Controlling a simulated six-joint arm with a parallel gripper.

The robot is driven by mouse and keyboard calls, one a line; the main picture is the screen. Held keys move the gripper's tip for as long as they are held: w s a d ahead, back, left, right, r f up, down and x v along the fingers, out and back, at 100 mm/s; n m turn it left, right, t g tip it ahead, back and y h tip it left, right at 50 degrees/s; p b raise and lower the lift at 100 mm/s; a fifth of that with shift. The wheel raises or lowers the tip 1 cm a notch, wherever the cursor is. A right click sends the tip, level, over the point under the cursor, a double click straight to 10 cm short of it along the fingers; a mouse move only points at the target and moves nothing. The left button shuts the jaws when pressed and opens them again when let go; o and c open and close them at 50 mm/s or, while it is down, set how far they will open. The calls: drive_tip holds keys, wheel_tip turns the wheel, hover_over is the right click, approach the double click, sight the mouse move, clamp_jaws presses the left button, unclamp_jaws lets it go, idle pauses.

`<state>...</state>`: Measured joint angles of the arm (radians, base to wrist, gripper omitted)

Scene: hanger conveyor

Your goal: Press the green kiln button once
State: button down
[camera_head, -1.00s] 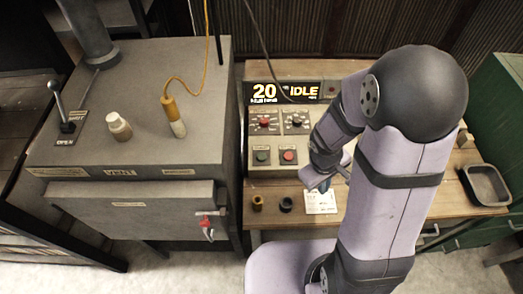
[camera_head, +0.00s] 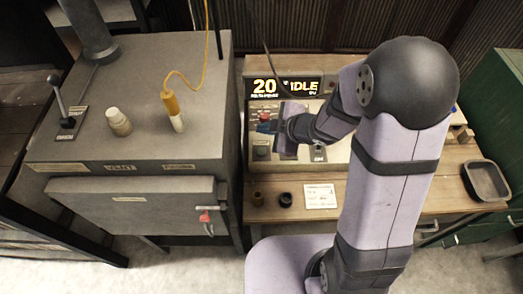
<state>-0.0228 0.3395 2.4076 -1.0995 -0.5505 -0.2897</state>
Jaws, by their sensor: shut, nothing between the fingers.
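The green kiln button (camera_head: 261,153) is at the lower left of the grey control panel (camera_head: 331,166); it looks dark and its colour is hard to make out now. My gripper (camera_head: 287,149) is shut and empty, in front of the panel just right of that button. It covers the place of the red button. I cannot tell how far the fingertips are from the panel face. The display (camera_head: 286,88) above reads "20" and "IDLE".
A red knob (camera_head: 264,116) sits above the green button. The kiln (camera_head: 130,130) stands close on the left; a grey tray (camera_head: 487,183) is at the right.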

sight(264, 154)
drive_tip(key=shift+f, duration=0.1)
wheel_tip(264, 154, down, 9)
drive_tip(key=b, duration=0.8)
drive_tip(key=shift+b, duration=0.4)
idle(1.9)
drive_tip(key=shift+f+b, duration=0.25)
drive_tip(key=shift+b, duration=0.05)
drive_tip(key=shift+f+b, duration=0.45)
drive_tip(key=shift+f, duration=0.05)
idle(0.8)
drive_tip(key=shift+r, duration=0.15)
drive_tip(key=shift+r+p, duration=0.8)
drive_tip(key=shift+p, duration=0.2)
drive_tip(key=shift+r, duration=0.1)
wheel_tip(264, 154, up, 5)
drive_tip(key=p, duration=0.5)
